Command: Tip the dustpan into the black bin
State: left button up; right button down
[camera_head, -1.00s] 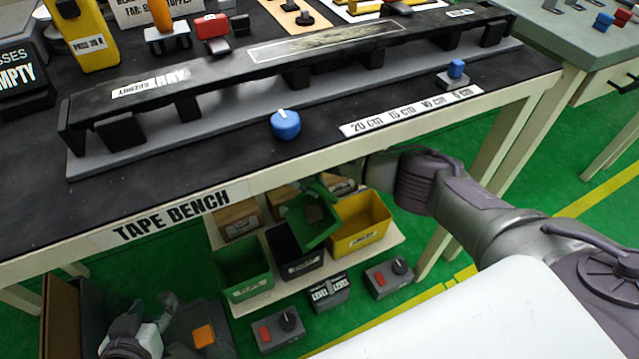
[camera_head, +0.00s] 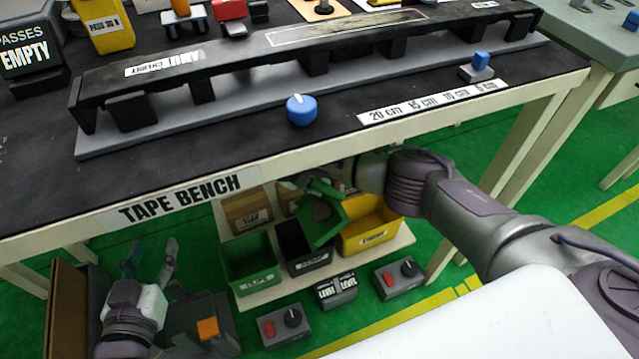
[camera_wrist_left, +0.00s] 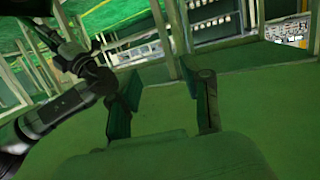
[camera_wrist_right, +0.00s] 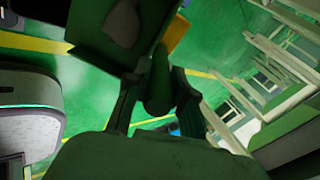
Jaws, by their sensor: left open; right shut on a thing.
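The green dustpan (camera_head: 322,222) is tilted above the black bin (camera_head: 312,262) on the low shelf under the bench and covers part of its opening. In the right wrist view, the dustpan (camera_wrist_right: 90,45) has a pale grey-green patch on its face; I cannot tell if it is loose debris. My right gripper (camera_wrist_right: 155,90) is shut on the dustpan's handle (camera_wrist_right: 158,75). In the head view the bench edge partly hides this gripper. My left gripper (camera_head: 151,258) is open and empty at lower left, well away from the bins; its open fingers show in the left wrist view (camera_wrist_left: 163,105).
A green bin (camera_head: 248,270) stands left of the black bin, a yellow bin (camera_head: 368,236) right. Cardboard boxes (camera_head: 247,212) are behind. The tape bench (camera_head: 240,150) overhangs the shelf. Small control boxes (camera_head: 398,278) sit in front on the floor.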

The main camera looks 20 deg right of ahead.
jog(key=shift+a+h+b, duration=0.4)
jog(key=shift+a+b, duration=0.05)
jog(key=shift+a, duration=0.15)
pick_arm(q)
notch_tip(320, 180, up, 8)
jog(key=d+t+h, duration=0.1)
jog(key=t, duration=0.4)
jog(key=shift+w+d+h+b, duration=0.15)
jog(key=shift+w+h+b, duration=0.15)
jog(key=shift+b, duration=0.15)
pick_arm(e)
jog(key=shift+a+f, duration=0.1)
jog(key=shift+a, duration=0.3)
pick_arm(q)
jog(key=shift+f, duration=0.15)
